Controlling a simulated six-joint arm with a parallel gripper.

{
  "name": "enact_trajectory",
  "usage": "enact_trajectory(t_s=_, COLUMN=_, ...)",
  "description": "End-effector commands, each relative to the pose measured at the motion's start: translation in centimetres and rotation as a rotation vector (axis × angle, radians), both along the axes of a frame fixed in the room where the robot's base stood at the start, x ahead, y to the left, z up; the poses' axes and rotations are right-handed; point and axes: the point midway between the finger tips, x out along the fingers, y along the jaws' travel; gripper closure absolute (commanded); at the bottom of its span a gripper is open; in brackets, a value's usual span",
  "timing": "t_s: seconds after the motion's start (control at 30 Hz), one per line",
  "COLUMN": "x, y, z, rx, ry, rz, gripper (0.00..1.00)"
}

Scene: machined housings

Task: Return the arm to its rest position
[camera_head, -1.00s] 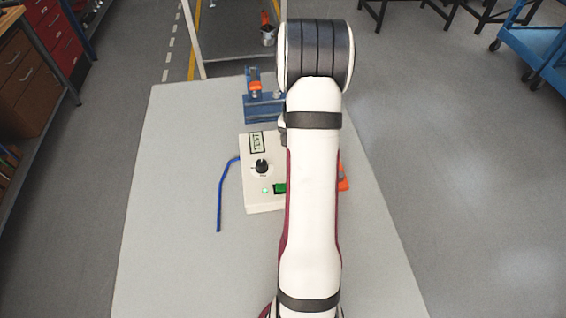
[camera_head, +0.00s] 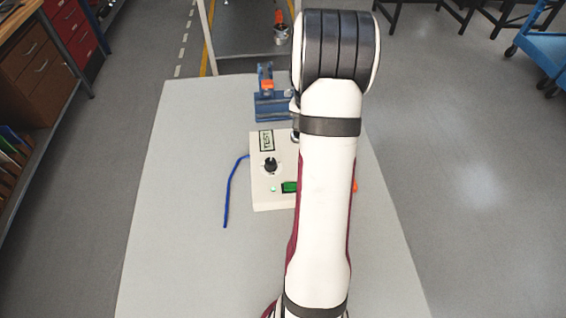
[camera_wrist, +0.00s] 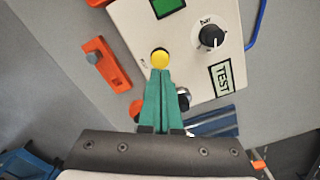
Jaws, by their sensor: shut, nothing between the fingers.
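My gripper (camera_wrist: 159,76) shows in the wrist view with its two teal fingers together and nothing between them. The fingertips appear over the edge of a cream test box (camera_wrist: 185,60), beside a yellow round button (camera_wrist: 160,58). I cannot tell how high above it they are. In the head view my white arm reaches forward over the table and hides the gripper and the right part of the test box (camera_head: 260,190).
A grey table (camera_head: 190,200) carries a blue fixture (camera_head: 270,105) behind the box and a blue cable (camera_head: 229,195) on its left. An orange part with a grey knob (camera_wrist: 108,65) lies beside the box. The table's left side is clear.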

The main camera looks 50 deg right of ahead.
Motion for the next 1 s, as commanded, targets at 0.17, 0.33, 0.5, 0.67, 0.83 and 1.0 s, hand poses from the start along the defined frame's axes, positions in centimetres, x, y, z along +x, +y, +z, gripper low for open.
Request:
enact_trajectory(t_s=0.17, x=0.1, y=0.1, z=0.1, rx=0.000, ry=0.000, rz=0.003, gripper=1.00)
enact_trajectory(t_s=0.33, x=2.7, y=7.8, z=4.4, rx=0.012, ry=-0.018, rz=0.144, gripper=1.00)
enact_trajectory(t_s=0.5, x=0.7, y=24.4, z=10.1, rx=0.065, ry=-0.043, rz=0.451, gripper=1.00)
enact_trajectory(t_s=0.67, x=-6.7, y=34.4, z=11.0, rx=0.124, ry=-0.050, rz=0.707, gripper=1.00)
enact_trajectory(t_s=0.83, x=-11.0, y=37.3, z=10.4, rx=0.156, ry=-0.046, rz=0.823, gripper=1.00)
enact_trajectory(t_s=1.0, x=-11.3, y=37.4, z=10.3, rx=0.160, ry=-0.044, rz=0.826, gripper=1.00)
